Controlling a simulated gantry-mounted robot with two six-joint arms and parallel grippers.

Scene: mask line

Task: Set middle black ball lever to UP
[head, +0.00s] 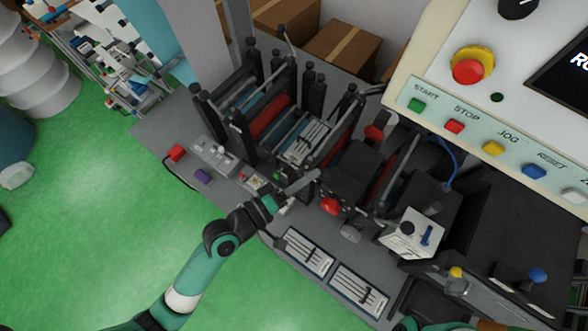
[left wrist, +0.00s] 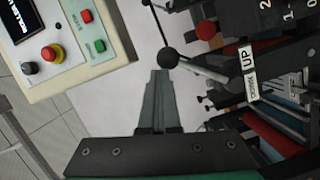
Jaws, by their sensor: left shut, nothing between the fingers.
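A lever with a black ball (left wrist: 167,57) shows in the left wrist view. Its pale rod runs from the ball to the right and slightly down, to a machine side with an UP label (left wrist: 248,61) and a smaller DOWN label below it. My left gripper (left wrist: 158,78) is shut and empty, its tips right by the ball; I cannot tell whether they touch. In the head view the left gripper (head: 312,176) reaches over the machine's front edge. I cannot make out the black ball there. My right gripper is not in view.
A red ball (left wrist: 207,30) is right of the black one in the left wrist view. In the head view a red knob (head: 331,206) is close to the left gripper. A button panel (head: 490,145) stands upper right. Green floor (head: 110,200) is open at left.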

